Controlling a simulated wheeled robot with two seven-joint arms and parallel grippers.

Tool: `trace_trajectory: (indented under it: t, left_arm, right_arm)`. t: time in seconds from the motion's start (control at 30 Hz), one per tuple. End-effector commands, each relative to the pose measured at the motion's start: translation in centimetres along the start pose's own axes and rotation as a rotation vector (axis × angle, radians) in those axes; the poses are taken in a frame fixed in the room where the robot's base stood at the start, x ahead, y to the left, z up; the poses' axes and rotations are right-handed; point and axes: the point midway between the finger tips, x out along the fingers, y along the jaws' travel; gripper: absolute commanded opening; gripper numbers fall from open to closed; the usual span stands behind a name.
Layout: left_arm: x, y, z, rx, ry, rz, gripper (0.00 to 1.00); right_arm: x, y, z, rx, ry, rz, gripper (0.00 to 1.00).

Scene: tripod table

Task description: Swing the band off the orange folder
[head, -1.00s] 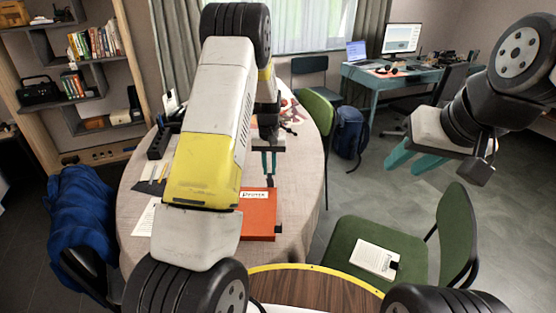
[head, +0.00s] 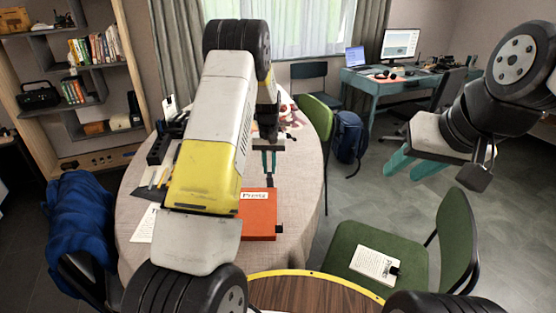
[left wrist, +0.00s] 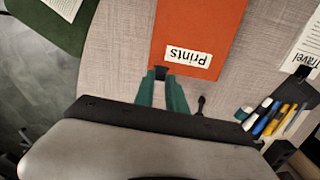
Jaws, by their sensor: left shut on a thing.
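The orange folder (head: 258,222), with a white "Prints" label, lies flat on the cloth-covered round table. In the left wrist view the folder (left wrist: 200,25) reaches up from the fingertips. My left gripper (head: 268,165) is at its far edge in the head view. In the left wrist view my left gripper (left wrist: 162,82) is shut on a small black piece at the folder's edge, apparently the band (left wrist: 162,72). The rest of the band cannot be made out. My right gripper (head: 414,165) is open and empty, off to the right, clear of the table.
A paper marked "Travel" (left wrist: 306,45) and a holder with several pens (left wrist: 275,120) are on the table (head: 300,175) beside the folder. A green chair (head: 370,238) holding a white pad stands at right. A blue jacket (head: 80,225) hangs on a chair at left.

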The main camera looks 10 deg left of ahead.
Motion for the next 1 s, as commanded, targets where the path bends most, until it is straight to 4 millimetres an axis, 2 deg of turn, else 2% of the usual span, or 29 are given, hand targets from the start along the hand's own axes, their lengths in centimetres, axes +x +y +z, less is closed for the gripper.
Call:
trace_trajectory:
  t: [1.0]
  left_arm:
    - [-0.6, 0.0, -3.1, 0.001, 0.002, 0.000, 0.08]
  right_arm:
    - [0.0, 0.0, 0.0, 0.000, 0.000, 0.000, 0.36]
